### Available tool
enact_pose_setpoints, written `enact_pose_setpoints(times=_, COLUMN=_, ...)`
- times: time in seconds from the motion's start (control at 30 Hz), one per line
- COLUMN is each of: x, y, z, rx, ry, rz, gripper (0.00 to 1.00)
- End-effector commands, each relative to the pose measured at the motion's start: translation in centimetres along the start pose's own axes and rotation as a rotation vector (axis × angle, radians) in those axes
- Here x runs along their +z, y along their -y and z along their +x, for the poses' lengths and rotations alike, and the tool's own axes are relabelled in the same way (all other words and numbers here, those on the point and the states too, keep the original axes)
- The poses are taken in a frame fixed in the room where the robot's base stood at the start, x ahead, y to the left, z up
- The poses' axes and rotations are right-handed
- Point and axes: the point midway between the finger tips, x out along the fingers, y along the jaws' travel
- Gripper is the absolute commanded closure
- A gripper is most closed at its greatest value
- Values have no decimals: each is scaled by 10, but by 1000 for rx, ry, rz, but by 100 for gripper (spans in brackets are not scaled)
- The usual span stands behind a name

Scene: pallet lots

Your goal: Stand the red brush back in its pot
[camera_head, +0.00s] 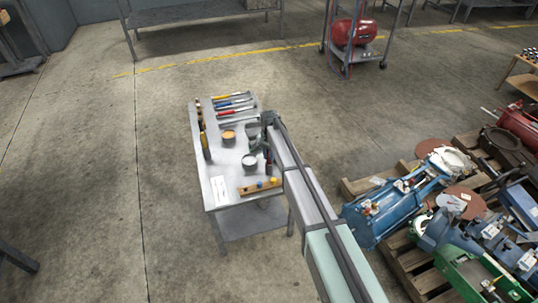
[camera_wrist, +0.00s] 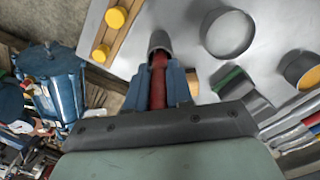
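My gripper (camera_wrist: 158,88) has its two blue fingers on either side of the red brush (camera_wrist: 158,75) and appears shut on its handle. The brush's dark grey end points away from the wrist, toward the table; the rest of the handle is hidden by my gripper. In the head view my gripper (camera_head: 268,156) is over the right edge of the table, with a little red showing. A round grey pot (camera_wrist: 228,33) stands to the right of the brush in the wrist view, apart from it. It also shows in the head view (camera_head: 249,161).
A pot with orange contents (camera_head: 229,138) stands farther back on the grey table (camera_head: 225,170). A wooden block with coloured knobs (camera_head: 260,187) lies at the front. Several coloured-handled tools (camera_head: 233,104) lie at the back. Pallets of machinery (camera_head: 410,260) stand to the right.

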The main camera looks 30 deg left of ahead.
Motion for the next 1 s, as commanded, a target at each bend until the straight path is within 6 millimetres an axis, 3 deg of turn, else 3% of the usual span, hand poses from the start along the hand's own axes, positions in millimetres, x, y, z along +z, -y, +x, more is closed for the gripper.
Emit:
enact_pose_setpoints(times=0.27, x=0, y=0, z=0, rx=0, ry=0, rz=0, gripper=54)
enact_pose_setpoints(times=0.57, x=0, y=0, z=-3, rx=0, ry=0, rz=0, gripper=54)
enact_pose_setpoints(times=0.77, x=0, y=0, z=-26, rx=-1, ry=-2, rz=0, gripper=54)
enact_pose_setpoints(times=1.0, x=0, y=0, z=-72, rx=-1, ry=-2, rz=0, gripper=54)
